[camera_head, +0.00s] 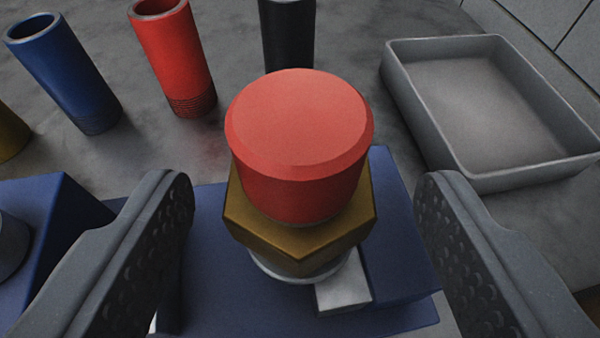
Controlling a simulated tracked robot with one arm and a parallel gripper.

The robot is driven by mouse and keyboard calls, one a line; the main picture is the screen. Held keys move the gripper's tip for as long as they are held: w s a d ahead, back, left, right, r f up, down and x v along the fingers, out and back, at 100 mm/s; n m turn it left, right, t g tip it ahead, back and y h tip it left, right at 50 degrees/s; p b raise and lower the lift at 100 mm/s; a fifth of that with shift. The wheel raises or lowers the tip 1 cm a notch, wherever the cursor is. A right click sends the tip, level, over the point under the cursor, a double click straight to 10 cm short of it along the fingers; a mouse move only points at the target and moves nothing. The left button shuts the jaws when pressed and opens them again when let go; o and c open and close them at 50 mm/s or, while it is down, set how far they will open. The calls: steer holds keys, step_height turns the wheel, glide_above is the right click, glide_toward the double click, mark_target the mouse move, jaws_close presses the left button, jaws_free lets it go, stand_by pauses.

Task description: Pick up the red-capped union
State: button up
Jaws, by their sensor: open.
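The red-capped union (297,150) stands upright in the middle of the head camera view. It has a round red cap on a brass hex body (297,237) with a pale ring under it. It rests on a blue base (215,270), with a small light grey block (343,293) at its front right. My gripper (305,215) is open, one ridged finger on each side of the union. Neither finger touches it, and clear gaps show on both sides. The underside of the union is hidden.
A blue tube (65,75), a red tube (175,60) and a black tube (288,35) stand behind. An empty grey tray (525,178) lies at the back right. A brass-coloured piece (10,135) is cut off at the left edge. Grey floor is free between them.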

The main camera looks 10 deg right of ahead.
steer(key=b+x, duration=0.1)
steer(key=x, duration=0.3)
steer(key=shift+w+a+f, duration=0.1)
steer(key=shift+w+f, duration=0.05)
jaws_close()
steer(key=shift+r, duration=0.3)
step_height(320, 180, up, 4)
steer(key=shift+f+p, duration=0.2)
steer(key=shift+p, duration=0.5)
steer(key=s+a+r+p, duration=0.1)
steer(key=s+a+p, duration=0.1)
steer(key=s, duration=1.3)
steer(key=shift+s+a+p, duration=0.35)
steer(key=shift+s+a, duration=0.05)
steer(key=shift+a, duration=0.35)
